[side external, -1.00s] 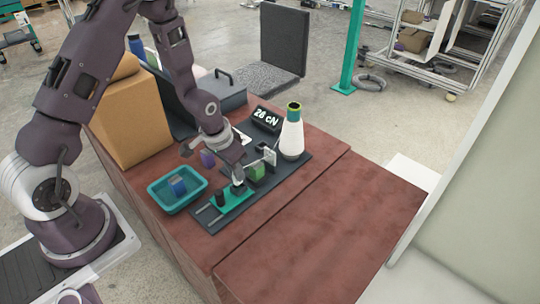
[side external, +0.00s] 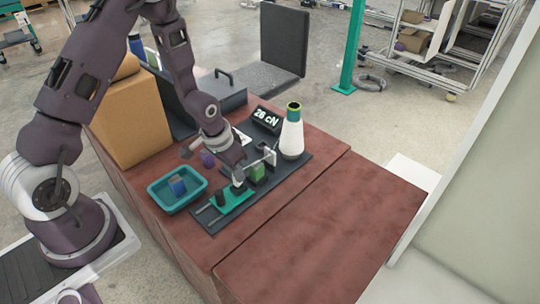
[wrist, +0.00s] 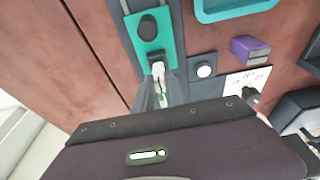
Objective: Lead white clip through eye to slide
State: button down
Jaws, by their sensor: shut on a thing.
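My gripper (wrist: 163,92) is shut on the small white clip (wrist: 158,69), which shows between and just beyond the fingertips in the wrist view. The clip is at the near end of the teal slide (wrist: 150,47), which carries a black knob (wrist: 148,25). I cannot tell whether the clip touches the slide. In the side view my gripper (side external: 238,180) is low over one end of the teal slide (side external: 231,203). The upright clear plate (side external: 269,156), perhaps the eye's holder, stands to its right by a green block (side external: 257,173). The eye opening and thread are too small to make out.
A white yarn cone (side external: 291,138) and a "26 cN" display (side external: 266,120) stand at the back of the dark base. A teal tray (side external: 158,197) is left of the slide. A cardboard box (side external: 130,115) stands behind. The front right tabletop (side external: 330,230) is clear.

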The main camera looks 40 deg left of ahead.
jog(key=shift+f, duration=0.15)
jog(key=shift+f, duration=0.65)
jog(key=shift+f, duration=0.35)
dwell(0.5)
jog(key=c, duration=1.1)
grip_release()
jog(key=shift+o, duration=0.2)
jog(key=v, duration=0.7)
jog(key=shift+r, duration=0.1)
